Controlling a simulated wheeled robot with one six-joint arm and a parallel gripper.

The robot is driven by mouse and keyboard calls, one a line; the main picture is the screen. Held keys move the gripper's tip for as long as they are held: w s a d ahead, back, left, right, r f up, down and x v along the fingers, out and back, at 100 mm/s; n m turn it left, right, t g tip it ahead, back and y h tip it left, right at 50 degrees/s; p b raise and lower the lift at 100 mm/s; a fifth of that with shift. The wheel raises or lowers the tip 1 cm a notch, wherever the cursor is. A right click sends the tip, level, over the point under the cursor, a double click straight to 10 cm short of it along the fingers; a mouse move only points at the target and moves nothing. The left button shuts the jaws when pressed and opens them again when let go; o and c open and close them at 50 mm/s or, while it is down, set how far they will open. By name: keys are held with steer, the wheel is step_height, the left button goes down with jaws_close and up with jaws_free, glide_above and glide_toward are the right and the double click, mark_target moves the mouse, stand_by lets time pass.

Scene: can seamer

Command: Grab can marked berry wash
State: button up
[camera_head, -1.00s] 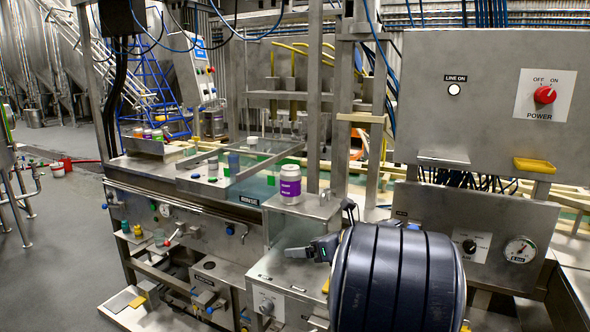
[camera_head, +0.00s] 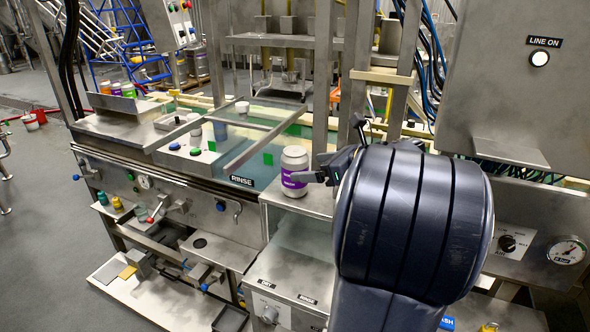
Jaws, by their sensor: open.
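A silver can with a purple label (camera_head: 293,172) stands upright on the steel ledge (camera_head: 312,199) near the middle of the view. Its label text is too small to read now. My gripper (camera_head: 310,176) is just right of the can, at label height, with its fingers pointing left toward it. The jaws are open; a finger overlaps the can's right edge, and I cannot tell whether it touches. My dark arm (camera_head: 405,220) hides what lies behind the gripper on the right.
Several coloured cans (camera_head: 116,89) stand at the back left. A RINSE panel (camera_head: 241,180) and metal frame lie left of the can. A steel control box (camera_head: 510,80) stands on the right, with a gauge (camera_head: 567,250) below. The floor at left is mostly clear.

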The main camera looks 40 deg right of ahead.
mark_target(295, 170)
steer(key=x, duration=0.6)
steer(key=shift+w+d+f+p, duration=0.1)
steer(key=shift+w+f+p, duration=0.2)
steer(key=shift+f, duration=0.2)
steer(key=shift+s, duration=0.1)
steer(key=c, duration=1.3)
